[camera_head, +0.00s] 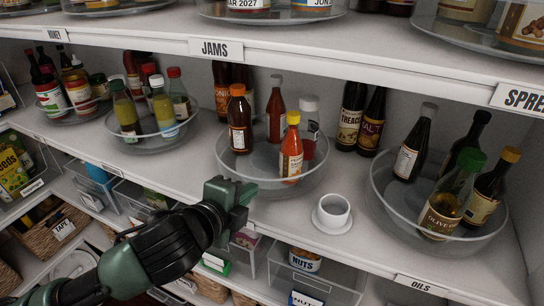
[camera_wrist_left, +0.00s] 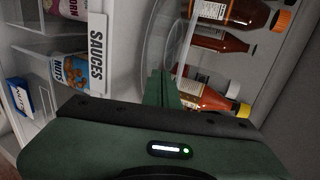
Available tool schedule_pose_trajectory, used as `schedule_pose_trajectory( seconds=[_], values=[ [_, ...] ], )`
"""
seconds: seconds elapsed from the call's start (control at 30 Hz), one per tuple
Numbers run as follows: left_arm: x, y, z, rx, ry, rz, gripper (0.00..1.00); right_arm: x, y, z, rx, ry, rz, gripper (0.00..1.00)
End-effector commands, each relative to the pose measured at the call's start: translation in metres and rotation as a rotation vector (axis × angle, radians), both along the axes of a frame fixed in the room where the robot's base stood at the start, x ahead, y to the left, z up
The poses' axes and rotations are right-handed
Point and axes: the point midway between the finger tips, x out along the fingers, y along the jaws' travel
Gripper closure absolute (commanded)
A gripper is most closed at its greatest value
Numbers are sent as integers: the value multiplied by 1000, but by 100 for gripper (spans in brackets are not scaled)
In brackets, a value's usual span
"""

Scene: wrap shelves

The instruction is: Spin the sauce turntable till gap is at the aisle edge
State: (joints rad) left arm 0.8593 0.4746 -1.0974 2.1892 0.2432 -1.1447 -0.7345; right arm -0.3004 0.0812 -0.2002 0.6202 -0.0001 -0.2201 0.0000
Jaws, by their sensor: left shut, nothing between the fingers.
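The sauce turntable (camera_head: 228,168), a clear round tray with a raised rim, sits on the middle shelf. My left gripper (camera_head: 243,202) is at the tray's front rim near the shelf edge, shut and empty. In the left wrist view its fingers (camera_wrist_left: 160,88) are together beside the clear rim (camera_wrist_left: 152,45); contact is unclear. My right gripper is out of view.
A white cup on a saucer (camera_head: 333,212) stands right of the turntable, close to the edge. The oils turntable (camera_head: 385,205) is further right, another bottle turntable (camera_head: 150,135) left. The jams shelf (camera_head: 290,50) hangs above. The SAUCES label (camera_wrist_left: 97,55) is on the edge.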

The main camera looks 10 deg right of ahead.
Motion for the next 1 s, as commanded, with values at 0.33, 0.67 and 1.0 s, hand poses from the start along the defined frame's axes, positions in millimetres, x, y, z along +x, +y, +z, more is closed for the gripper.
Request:
schedule_pose_trajectory(
  seconds=[0.33,0.67,1.0],
  values=[
    [-16,8,1,1,1,1,100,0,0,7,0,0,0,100],
    [-31,16,0,1,1,1,100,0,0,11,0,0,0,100],
    [-31,16,1,1,1,1,100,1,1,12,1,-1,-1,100]
  ],
)
